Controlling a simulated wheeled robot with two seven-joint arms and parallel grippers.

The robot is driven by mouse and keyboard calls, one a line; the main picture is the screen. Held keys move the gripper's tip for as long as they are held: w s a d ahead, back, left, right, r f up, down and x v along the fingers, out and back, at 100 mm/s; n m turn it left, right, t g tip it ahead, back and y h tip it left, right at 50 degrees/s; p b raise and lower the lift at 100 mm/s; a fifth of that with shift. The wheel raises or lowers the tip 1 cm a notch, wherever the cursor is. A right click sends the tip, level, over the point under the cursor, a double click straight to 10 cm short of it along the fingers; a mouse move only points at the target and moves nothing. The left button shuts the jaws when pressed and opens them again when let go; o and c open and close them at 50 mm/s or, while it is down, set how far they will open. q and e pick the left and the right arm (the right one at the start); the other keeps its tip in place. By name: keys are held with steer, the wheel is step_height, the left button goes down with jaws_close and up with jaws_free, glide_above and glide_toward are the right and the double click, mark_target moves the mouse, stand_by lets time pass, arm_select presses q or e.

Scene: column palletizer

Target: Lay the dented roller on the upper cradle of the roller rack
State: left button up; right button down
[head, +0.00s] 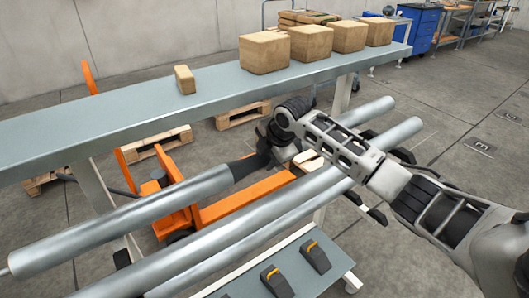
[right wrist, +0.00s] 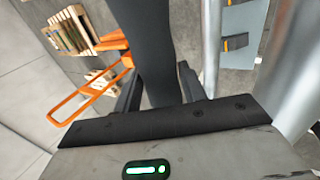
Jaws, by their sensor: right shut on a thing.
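A long silver roller with a dark middle section (head: 130,218) runs from the left edge toward the upper right in the head view. I take it for the dented roller; no dent can be made out. My right gripper (head: 272,150) is shut around its dark section, which also shows between the fingers in the right wrist view (right wrist: 143,45). Two more silver rollers (head: 235,232) lie beside it, closer to me. Below them is a grey shelf (head: 292,257), seemingly part of the rack, with dark yellow-marked blocks (head: 315,256). The upper cradle cannot be made out. My left gripper is out of view.
A long grey table (head: 130,108) with several cardboard boxes (head: 265,52) stands behind the rollers. An orange pallet jack (head: 240,198) and wooden pallets (head: 158,143) are on the floor beneath. A blue cabinet (head: 420,25) stands far back. Open floor lies at the right.

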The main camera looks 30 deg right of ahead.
steer(key=shift+f, duration=0.25)
steer(key=shift+f+b, duration=0.3)
steer(key=shift+f, duration=0.2)
